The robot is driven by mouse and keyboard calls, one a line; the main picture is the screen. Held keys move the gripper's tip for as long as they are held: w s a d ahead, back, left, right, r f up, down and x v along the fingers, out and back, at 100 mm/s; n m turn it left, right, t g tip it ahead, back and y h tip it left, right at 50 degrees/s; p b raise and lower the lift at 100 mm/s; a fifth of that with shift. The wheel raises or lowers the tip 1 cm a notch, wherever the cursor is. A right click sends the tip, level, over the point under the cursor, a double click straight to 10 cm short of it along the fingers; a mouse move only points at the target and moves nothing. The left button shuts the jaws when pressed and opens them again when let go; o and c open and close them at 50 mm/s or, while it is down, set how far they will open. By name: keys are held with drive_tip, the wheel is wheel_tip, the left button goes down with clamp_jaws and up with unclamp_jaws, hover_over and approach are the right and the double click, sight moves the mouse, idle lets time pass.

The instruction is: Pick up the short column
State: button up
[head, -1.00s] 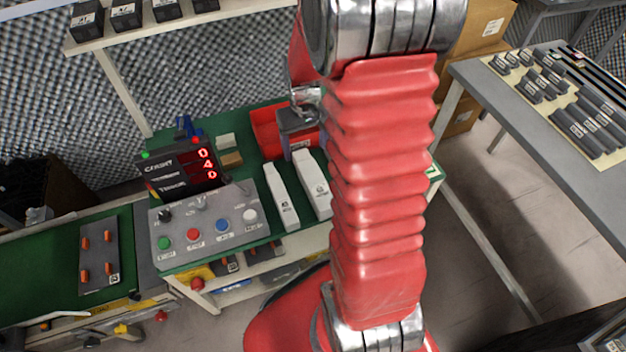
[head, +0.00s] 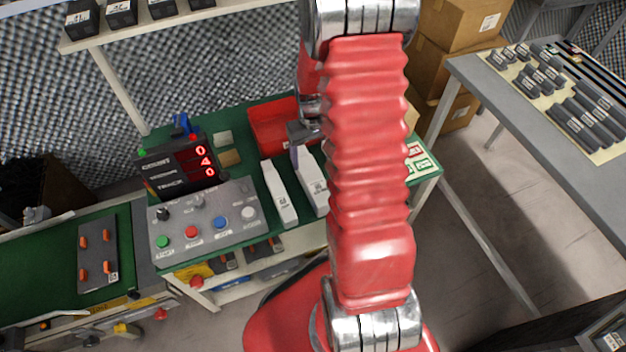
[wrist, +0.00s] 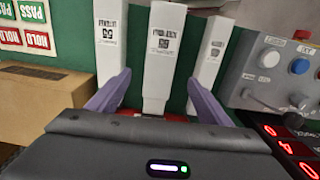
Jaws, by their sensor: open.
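White upright-label columns lie side by side on the green bench. In the head view, I see a left one (head: 280,194) and a right one (head: 312,184); my arm may hide another. The wrist view shows a left column (wrist: 108,45), a middle column (wrist: 162,60) and a right column (wrist: 210,62). Their labels are too blurred to read, so I cannot tell which is called short. My gripper (wrist: 158,78) is open, its purple fingers apart on either side of the middle column in that view. I cannot tell its height above it.
A grey button panel (head: 205,222) and a red-digit display (head: 182,165) stand left of the columns. A red tray (head: 272,125) lies behind them. A cardboard box (wrist: 35,105) is beside the gripper in the wrist view. A grey table (head: 540,125) at right holds several dark bars.

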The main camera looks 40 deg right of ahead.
sight(312, 174)
drive_tip(key=shift+f, duration=3.2)
drive_tip(key=shift+f, duration=2.6)
clamp_jaws()
